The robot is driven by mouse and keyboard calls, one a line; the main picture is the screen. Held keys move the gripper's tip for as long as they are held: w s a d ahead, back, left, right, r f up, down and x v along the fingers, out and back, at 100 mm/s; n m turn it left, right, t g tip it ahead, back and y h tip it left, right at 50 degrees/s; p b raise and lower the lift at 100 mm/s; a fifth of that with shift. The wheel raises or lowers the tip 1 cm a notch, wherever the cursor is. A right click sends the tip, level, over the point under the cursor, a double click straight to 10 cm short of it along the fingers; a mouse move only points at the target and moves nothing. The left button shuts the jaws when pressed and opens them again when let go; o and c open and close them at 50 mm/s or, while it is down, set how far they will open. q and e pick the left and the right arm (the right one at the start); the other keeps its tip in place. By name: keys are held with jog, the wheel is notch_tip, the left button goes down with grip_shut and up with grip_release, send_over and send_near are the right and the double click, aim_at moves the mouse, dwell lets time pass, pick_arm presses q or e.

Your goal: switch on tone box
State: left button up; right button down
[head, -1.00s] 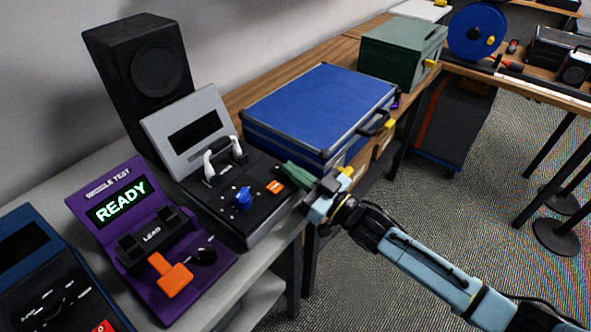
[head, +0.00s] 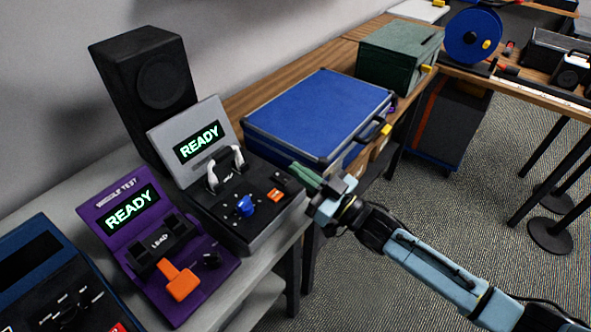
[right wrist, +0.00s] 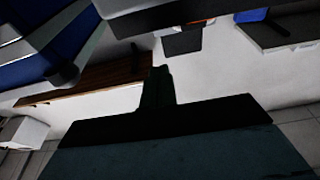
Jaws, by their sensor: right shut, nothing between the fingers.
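The black box with a grey upright panel, which I take as the tone box (head: 225,222), stands on the grey bench in the head view. Its display (head: 199,142) is lit and reads READY. It has a blue knob (head: 245,206), a white-ended handle and an orange switch (head: 277,195) near its right edge. My right gripper (head: 297,172) is shut and empty, just beyond the orange switch and apart from it. In the right wrist view the shut green fingers (right wrist: 157,88) show, with a dark box edge above them. My left gripper is not in view.
A purple wiggle test box (head: 160,245) reading READY and a dark blue box (head: 55,275) stand to the left. A black speaker (head: 145,85) is behind. A blue case (head: 318,112) lies close beside my right gripper, and a green box (head: 398,58) stands farther back.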

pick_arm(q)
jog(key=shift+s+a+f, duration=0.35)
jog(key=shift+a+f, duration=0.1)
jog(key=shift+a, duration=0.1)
pick_arm(e)
jog(key=s+d+f, duration=0.4)
jog(key=s+d, duration=0.1)
jog(key=d, duration=0.1)
jog(key=shift+s+f, duration=0.15)
jog(key=shift+f, duration=0.1)
